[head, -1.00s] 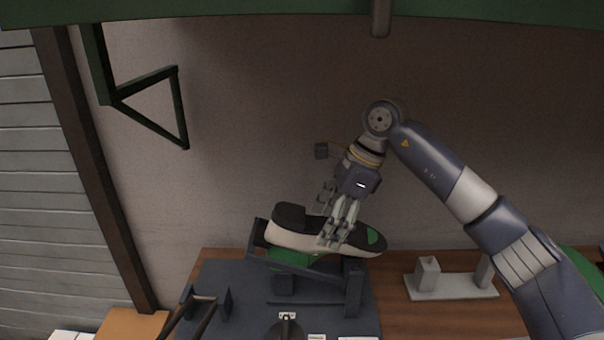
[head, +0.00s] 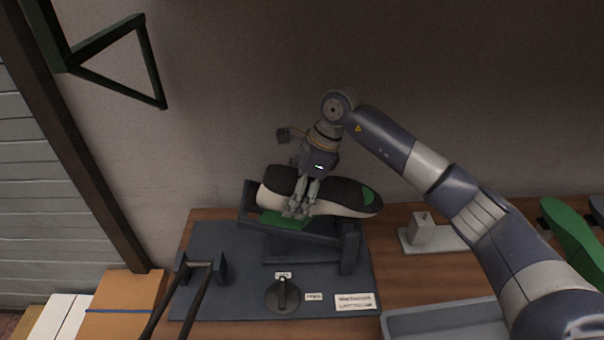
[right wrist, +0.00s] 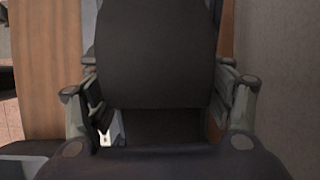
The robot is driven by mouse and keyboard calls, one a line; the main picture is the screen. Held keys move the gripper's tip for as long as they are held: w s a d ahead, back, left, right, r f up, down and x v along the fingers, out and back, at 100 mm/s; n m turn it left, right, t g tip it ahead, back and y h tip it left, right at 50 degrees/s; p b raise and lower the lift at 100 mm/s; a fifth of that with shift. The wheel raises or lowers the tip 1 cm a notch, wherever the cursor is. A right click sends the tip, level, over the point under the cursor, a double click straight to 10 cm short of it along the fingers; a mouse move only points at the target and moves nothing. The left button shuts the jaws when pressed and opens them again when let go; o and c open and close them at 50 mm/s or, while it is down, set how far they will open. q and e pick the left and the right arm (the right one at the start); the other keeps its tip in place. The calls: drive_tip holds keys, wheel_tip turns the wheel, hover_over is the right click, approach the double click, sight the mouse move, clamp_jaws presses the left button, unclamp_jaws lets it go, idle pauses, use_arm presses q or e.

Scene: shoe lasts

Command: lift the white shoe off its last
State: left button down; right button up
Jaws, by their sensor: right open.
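The white shoe (head: 330,206) lies sole up on the dark stand (head: 350,250); its sole is black, its side white, with a green patch near its right end. Green, apparently the last (head: 290,218), shows under the shoe's left half; the rest of it is hidden. My right gripper (head: 301,205) is open over the left-middle of the shoe, its fingers pointing down at the shoe's sides. In the right wrist view the black sole (right wrist: 155,55) lies between the spread fingers. Whether the fingers touch the shoe I cannot tell. My left gripper is out of view.
A dark board (head: 225,290) carries the stand, a lever frame (head: 200,265) and a round knob (head: 284,295). A light block fixture (head: 422,232), a grey tray (head: 445,318) and a green last-shaped piece (head: 572,235) are to the right. A green wall bracket (head: 150,60) is at upper left.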

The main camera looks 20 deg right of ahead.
drive_tip(key=shift+a+f, duration=0.3)
drive_tip(key=shift+f, duration=0.35)
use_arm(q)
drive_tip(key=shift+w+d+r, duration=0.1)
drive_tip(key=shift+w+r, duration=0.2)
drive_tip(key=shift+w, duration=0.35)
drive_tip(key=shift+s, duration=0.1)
use_arm(e)
drive_tip(key=shift+c, duration=0.7)
drive_tip(key=c, duration=1.2)
drive_tip(key=o, duration=0.6)
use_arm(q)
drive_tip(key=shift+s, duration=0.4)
use_arm(e)
drive_tip(key=c, duration=0.6)
drive_tip(key=shift+o, duration=0.2)
